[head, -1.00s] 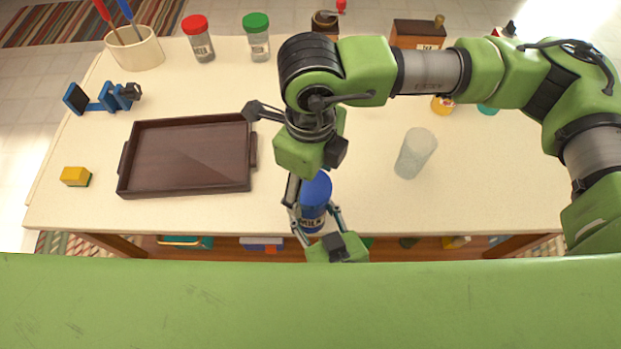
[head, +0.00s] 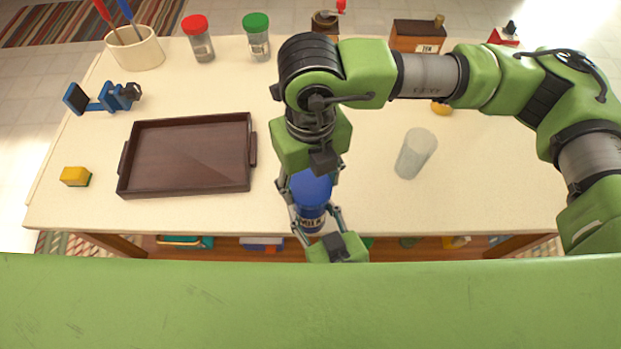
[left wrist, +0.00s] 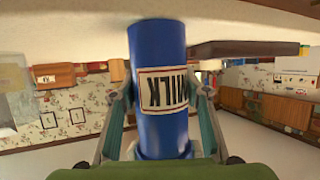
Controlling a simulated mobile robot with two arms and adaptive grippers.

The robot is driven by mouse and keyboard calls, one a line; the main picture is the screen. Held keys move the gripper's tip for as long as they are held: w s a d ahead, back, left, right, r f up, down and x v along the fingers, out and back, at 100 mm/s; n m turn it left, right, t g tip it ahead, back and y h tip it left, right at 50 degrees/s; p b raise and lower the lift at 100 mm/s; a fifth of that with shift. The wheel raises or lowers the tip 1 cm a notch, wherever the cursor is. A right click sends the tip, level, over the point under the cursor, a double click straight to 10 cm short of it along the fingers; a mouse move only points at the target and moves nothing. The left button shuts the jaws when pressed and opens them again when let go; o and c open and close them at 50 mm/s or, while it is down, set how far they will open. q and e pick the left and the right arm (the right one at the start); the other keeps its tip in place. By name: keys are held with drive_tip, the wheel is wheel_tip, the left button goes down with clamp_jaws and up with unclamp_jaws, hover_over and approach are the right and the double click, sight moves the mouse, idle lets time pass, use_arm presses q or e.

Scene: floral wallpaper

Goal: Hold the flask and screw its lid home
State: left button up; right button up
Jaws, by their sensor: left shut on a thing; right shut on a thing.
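The flask (head: 311,222) is a blue cylinder with a MILK label, near the table's front edge. Its blue lid (head: 311,188) sits on top, under my right gripper. My left gripper (head: 317,219) is shut on the flask body from the front, one finger on each side. In the left wrist view the flask (left wrist: 158,60) stands between the fingers, its label upside down. My right gripper (head: 309,180) reaches down from above and is shut on the lid, with its fingers on both sides. The seam between lid and flask is hidden, so I cannot tell how tight it is.
A dark brown tray (head: 187,187) lies left of the flask, and a clear glass (head: 415,155) stands to the right. A yellow sponge (head: 75,176), a blue stand (head: 102,97) and red-lidded (head: 199,40) and green-lidded (head: 257,38) jars are further off.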

drive_tip(key=m, duration=0.6)
drive_tip(key=o, duration=0.9)
drive_tip(key=shift+c, duration=0.2)
drive_tip(key=n, duration=1.2)
drive_tip(key=shift+n, duration=0.4)
